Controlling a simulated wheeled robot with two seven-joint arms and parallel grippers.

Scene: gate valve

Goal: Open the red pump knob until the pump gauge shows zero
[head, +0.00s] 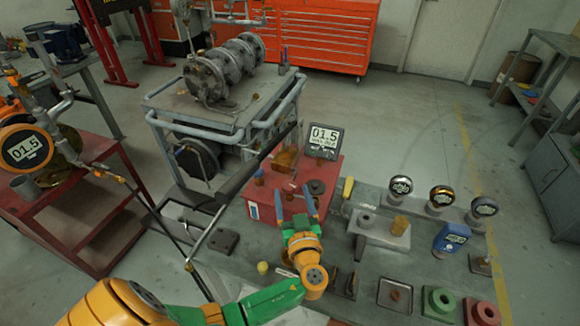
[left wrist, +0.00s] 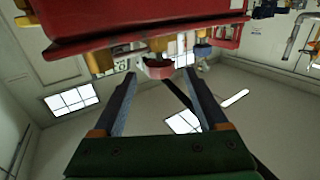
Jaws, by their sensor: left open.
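The red pump box (head: 264,214) stands on the grey bench, with a digital gauge (head: 323,139) at its back right corner reading 01.5. My left gripper (head: 293,194) reaches over the front of the box, its two blue-grey fingers spread apart and empty. In the left wrist view the open fingers (left wrist: 159,74) point towards a small round red knob (left wrist: 160,69), which appears between the fingertips. I cannot tell whether they touch it. The knob is not clearly seen in the head view, where the gripper may hide it. My right gripper is not in view.
A red cart (head: 97,212) with an orange gauge (head: 25,147) reading 01.5 is at left. A pump trolley (head: 222,120) stands behind.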

